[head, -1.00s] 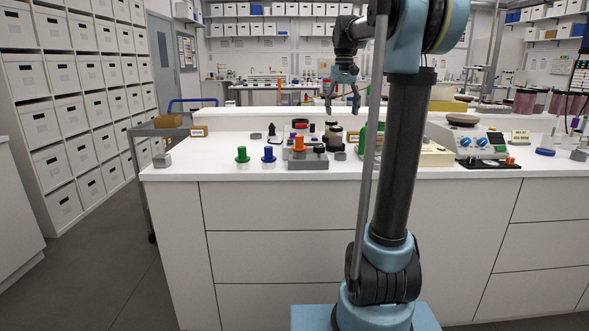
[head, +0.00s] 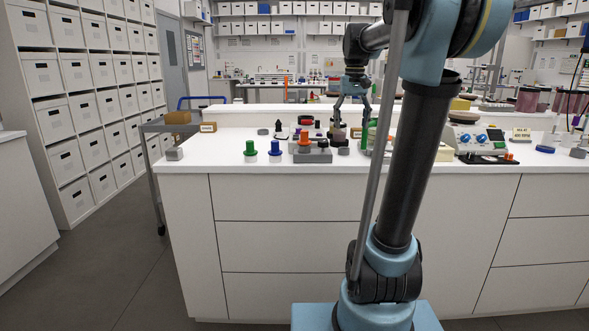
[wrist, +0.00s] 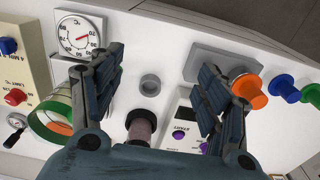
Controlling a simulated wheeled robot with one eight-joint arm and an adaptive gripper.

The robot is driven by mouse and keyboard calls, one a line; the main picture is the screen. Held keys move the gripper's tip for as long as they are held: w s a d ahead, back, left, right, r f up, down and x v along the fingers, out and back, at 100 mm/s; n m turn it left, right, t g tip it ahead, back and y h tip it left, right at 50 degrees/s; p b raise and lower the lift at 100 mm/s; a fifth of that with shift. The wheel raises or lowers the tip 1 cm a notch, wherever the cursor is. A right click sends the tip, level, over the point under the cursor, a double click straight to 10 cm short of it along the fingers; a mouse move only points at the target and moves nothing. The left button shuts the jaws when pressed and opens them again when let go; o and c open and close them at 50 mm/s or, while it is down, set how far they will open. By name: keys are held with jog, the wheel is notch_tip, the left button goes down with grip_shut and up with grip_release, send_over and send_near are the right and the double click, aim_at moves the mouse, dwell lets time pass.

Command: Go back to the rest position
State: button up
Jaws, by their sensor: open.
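My gripper (head: 353,108) hangs above the counter in the head view, fingers down and apart, over a cluster of small jars and devices. In the wrist view its two fingers (wrist: 160,85) are spread wide with nothing held between them. A jar with a dark lid and pinkish contents (wrist: 141,127) stands below, between the fingers and near the palm. A small grey round piece (wrist: 150,84) lies on the counter between the fingertips. My arm hides part of the counter in the head view.
Green (head: 250,150), blue (head: 275,151) and orange-topped (head: 304,144) pieces stand at the counter's left front. A dial gauge (wrist: 78,36) and a green-rimmed container (wrist: 52,121) show in the wrist view. Bare counter (head: 215,155) lies at left.

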jog(key=s+f+t, duration=0.1)
jog(key=s+f, duration=2.6)
jog(key=f, duration=0.2)
jog(key=shift+s+t, duration=0.35)
jog(key=shift+t, duration=0.05)
jog(key=shift+a, duration=0.1)
jog(key=shift+w+f, duration=0.25)
jog(key=shift+w, duration=0.2)
